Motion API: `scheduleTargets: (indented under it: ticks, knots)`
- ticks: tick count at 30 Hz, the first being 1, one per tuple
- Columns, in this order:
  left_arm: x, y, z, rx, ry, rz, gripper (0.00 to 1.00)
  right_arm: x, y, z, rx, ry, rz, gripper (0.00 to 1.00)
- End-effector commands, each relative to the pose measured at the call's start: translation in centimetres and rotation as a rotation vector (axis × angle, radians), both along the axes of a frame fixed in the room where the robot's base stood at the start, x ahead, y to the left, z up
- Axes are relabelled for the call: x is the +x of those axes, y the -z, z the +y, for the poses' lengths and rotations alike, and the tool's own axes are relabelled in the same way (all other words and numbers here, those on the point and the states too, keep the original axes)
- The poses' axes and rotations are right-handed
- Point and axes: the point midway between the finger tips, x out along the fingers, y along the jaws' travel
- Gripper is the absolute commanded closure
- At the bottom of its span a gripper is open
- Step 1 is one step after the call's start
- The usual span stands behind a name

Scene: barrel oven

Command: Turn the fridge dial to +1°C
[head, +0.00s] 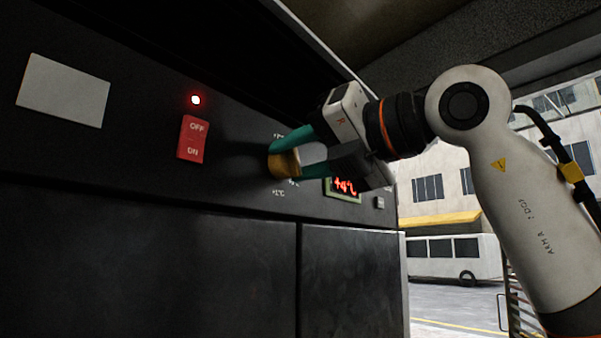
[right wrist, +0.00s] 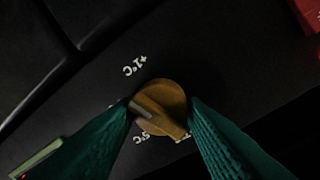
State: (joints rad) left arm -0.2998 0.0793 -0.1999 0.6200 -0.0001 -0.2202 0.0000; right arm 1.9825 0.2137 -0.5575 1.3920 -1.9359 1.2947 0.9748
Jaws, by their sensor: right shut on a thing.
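The fridge dial (head: 283,164) is a round brass-coloured knob on the dark front panel. My right gripper (head: 286,151) is shut on it, with green fingers on either side. In the right wrist view the dial (right wrist: 160,108) sits between the two green fingertips (right wrist: 161,108). A raised grip bar runs slantwise across its face. A red lit display (head: 345,187) beside the dial reads what looks like "+4°C". My left gripper is not in view.
A red OFF/ON switch (head: 193,139) with a lit red lamp (head: 196,100) above it is left of the dial. A blank pale plate (head: 64,90) is further left. Dark door panels (head: 150,262) lie below. A street with a white bus (head: 453,257) shows at the right.

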Motion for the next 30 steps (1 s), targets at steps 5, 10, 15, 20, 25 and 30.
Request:
scheduleTargets:
  ticks: [5,10,15,20,25,30]
  knots:
    - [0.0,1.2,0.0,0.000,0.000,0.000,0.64,0.0,0.0,-0.2,0.092,0.003,0.114,0.85]
    - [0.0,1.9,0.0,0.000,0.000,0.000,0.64,0.0,-0.1,-0.2,0.159,0.003,0.205,0.85]
    - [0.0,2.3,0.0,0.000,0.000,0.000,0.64,0.1,-0.2,-0.2,0.205,0.002,0.268,0.85]
    - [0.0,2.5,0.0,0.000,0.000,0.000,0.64,0.1,-0.3,-0.3,0.231,0.002,0.302,0.85]
    - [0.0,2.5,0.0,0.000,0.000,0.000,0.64,0.1,-0.3,-0.3,0.242,0.001,0.318,0.85]
    - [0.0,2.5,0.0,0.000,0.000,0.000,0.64,0.1,-0.4,-0.3,0.245,0.000,0.320,0.85]
